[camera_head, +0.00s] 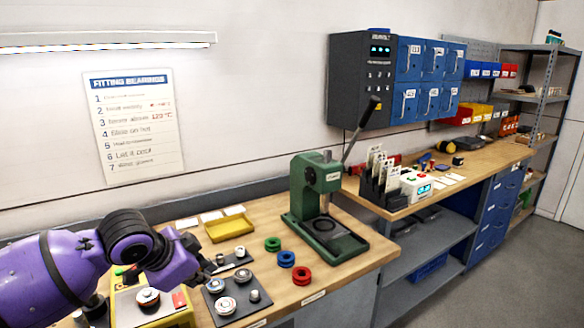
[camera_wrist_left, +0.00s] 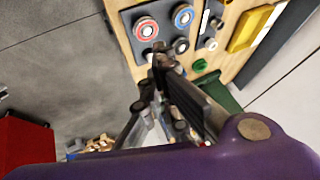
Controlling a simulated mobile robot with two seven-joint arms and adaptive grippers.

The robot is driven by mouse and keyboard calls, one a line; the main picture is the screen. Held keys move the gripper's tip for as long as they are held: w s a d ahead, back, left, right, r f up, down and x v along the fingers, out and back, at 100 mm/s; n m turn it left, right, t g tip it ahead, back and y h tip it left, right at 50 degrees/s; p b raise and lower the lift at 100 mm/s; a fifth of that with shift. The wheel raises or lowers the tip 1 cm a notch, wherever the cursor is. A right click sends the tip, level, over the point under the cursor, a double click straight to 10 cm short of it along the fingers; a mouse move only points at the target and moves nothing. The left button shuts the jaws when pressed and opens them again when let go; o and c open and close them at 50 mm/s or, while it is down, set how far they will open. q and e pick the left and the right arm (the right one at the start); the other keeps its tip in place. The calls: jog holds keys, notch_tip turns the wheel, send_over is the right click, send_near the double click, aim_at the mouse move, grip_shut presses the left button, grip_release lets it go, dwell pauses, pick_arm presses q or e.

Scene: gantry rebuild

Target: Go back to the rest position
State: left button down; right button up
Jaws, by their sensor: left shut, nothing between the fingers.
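My purple left arm comes in from the left in the head view, over the near left part of the wooden bench (camera_head: 350,236). My left gripper (camera_head: 208,268) is above the bench, beside the dark plates with bearings. In the left wrist view the fingers of my left gripper (camera_wrist_left: 163,62) are together with nothing between them. Part of the gripper is hidden behind the purple wrist in the head view. My right gripper is not in view.
A green arbor press (camera_head: 304,190) stands right of the gripper. A yellow tray (camera_head: 230,228), a bearing plate (camera_head: 238,303), green, blue and red rings (camera_head: 301,276) and a yellow device (camera_head: 128,310) are close by. Blue lockers (camera_head: 408,78) hang behind. The floor (camera_head: 495,285) at right is clear.

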pick_arm(q)
jog(key=s+d+f+n+t+h, duration=0.1)
jog(key=s+d+f+n+t, duration=0.15)
jog(key=f, duration=0.65)
jog(key=s+d+f+n+t+h, duration=0.1)
jog(key=s+d+f+n+t, duration=0.2)
jog(key=f, duration=0.6)
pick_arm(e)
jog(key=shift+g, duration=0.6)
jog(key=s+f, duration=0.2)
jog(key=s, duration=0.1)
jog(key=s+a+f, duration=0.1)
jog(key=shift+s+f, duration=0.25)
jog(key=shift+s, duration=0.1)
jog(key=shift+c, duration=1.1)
pick_arm(q)
jog(key=s+a+f+n+g+y, duration=0.1)
jog(key=s+a+f+n+y, duration=0.1)
jog(key=s+f, duration=0.7)
jog(key=s+a+f+n+g+y, duration=0.2)
jog(key=s+f, duration=0.7)
jog(key=s, duration=1)
jog(key=shift+s+a+f+n, duration=0.3)
jog(key=shift+s+n, duration=0.1)
jog(key=shift+n, duration=0.25)
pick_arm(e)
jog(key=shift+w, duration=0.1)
